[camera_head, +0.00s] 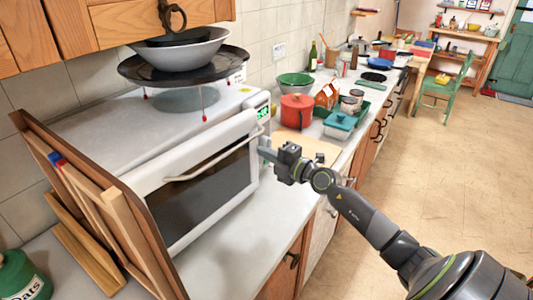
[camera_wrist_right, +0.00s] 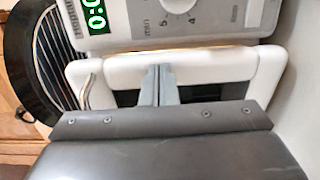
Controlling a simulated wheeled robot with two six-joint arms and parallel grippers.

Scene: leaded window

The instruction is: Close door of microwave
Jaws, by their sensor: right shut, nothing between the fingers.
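The white microwave (camera_head: 150,125) stands on the counter against the tiled wall. Its door (camera_head: 205,185) has a dark window and a curved white handle (camera_head: 215,160). The door seems slightly ajar: in the wrist view a thin warm-lit line runs between the door frame (camera_wrist_right: 215,68) and the control panel (camera_wrist_right: 185,15) with its green display. My right gripper (camera_head: 266,148) is at the door's right edge, near the panel side. In the wrist view its fingers (camera_wrist_right: 160,83) are together and empty, over the door frame; contact is unclear. My left gripper is not in view.
A dark round rack with bowls (camera_head: 185,52) stands on the microwave. Wooden boards (camera_head: 95,210) lean near its left end. The floor at right is clear.

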